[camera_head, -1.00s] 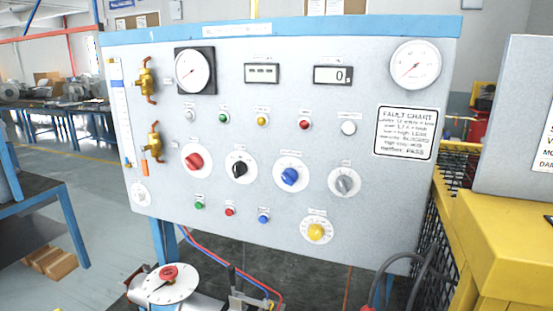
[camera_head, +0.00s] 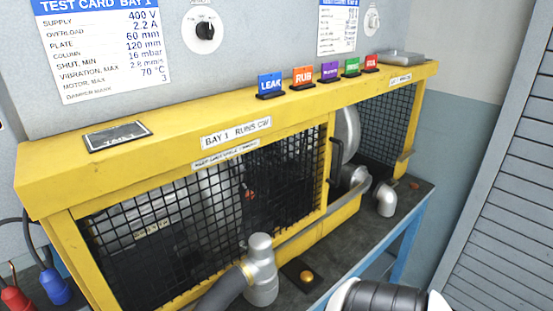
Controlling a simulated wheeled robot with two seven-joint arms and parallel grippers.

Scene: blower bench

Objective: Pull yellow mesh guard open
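The yellow mesh guard (camera_head: 222,180) has a yellow frame with black wire mesh and stands along the bench under the grey panel. A black upright handle (camera_head: 335,162) is near the right end of its large front mesh section. That section lines up with the surrounding yellow frame. A second mesh section (camera_head: 384,127) is farther right. Machinery behind the mesh is partly hidden. Neither of my grippers is in view. A white and black rounded part at the bottom edge looks like a link of my arm, in front of the bench.
A grey pipe fitting with a hose (camera_head: 261,272) stands before the mesh, beside a yellow button (camera_head: 306,277). A silver elbow (camera_head: 386,199) sits farther right. Coloured signs (camera_head: 303,76) stand on the yellow top. Floor room right of the bench is limited by a grey slatted surface (camera_head: 505,190).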

